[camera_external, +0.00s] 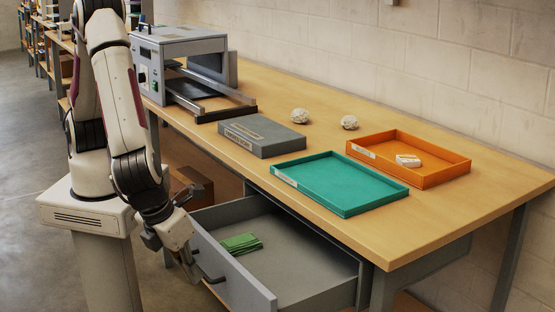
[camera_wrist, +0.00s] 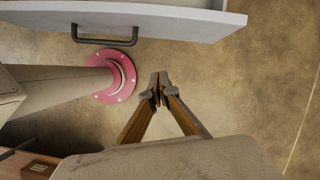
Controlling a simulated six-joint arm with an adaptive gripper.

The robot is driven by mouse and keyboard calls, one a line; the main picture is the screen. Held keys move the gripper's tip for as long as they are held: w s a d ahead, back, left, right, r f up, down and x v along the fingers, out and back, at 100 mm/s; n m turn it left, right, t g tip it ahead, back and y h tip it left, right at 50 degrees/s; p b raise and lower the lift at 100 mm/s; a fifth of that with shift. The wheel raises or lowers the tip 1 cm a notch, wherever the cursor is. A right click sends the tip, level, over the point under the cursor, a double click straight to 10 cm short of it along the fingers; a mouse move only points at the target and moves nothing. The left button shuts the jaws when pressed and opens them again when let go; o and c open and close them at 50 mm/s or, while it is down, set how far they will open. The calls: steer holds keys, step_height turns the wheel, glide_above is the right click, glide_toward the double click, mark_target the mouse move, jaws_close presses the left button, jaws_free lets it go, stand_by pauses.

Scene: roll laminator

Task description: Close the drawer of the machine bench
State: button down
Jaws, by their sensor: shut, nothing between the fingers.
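The grey drawer (camera_external: 300,245) of the wooden-topped bench is pulled well out at the front, with its inside showing. Its front panel (camera_external: 240,275) has a dark bar handle (camera_external: 212,274). In the wrist view the front panel (camera_wrist: 190,22) crosses the top and the handle (camera_wrist: 104,41) hangs at upper left. My gripper (camera_external: 192,268) is just outside the front panel, near the handle; whether they touch is unclear in the external view. In the wrist view my gripper's fingertips (camera_wrist: 157,80) are together and empty, below and right of the handle, with floor showing between.
A green stack (camera_external: 240,243) lies in the drawer. On the bench top (camera_external: 450,235) are a teal tray (camera_external: 340,180), an orange tray (camera_external: 440,160), a grey box (camera_external: 262,135), two pale crumpled lumps (camera_external: 300,116) and the laminator (camera_external: 185,65).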

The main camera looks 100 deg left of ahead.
mark_target(237, 298)
steer(key=shift+w+d+r+m+t, duration=0.25)
steer(key=shift+w+d+m, duration=0.15)
steer(key=shift+w+m, duration=0.35)
steer(key=shift+w+d+r+m+t, duration=0.15)
steer(key=shift+w+d+m+t, duration=0.2)
steer(key=shift+m, duration=0.6)
steer(key=shift+w, duration=0.1)
steer(key=shift+w+a+f, duration=0.9)
steer(key=shift+f, duration=0.65)
steer(key=shift+w+a+f, duration=0.9)
steer(key=shift+a+f, duration=0.05)
steer(key=shift+f, duration=0.6)
steer(key=shift+w+a+f, duration=0.9)
steer(key=shift+f, duration=0.65)
steer(key=shift+w, duration=0.1)
steer(key=w+a, duration=1.5)
steer(key=shift+w+a, duration=0.3)
steer(key=shift+a, duration=0.1)
steer(key=shift+w+a+h, duration=0.15)
steer(key=shift+w+h, duration=0.05)
steer(key=shift+h, duration=0.1)
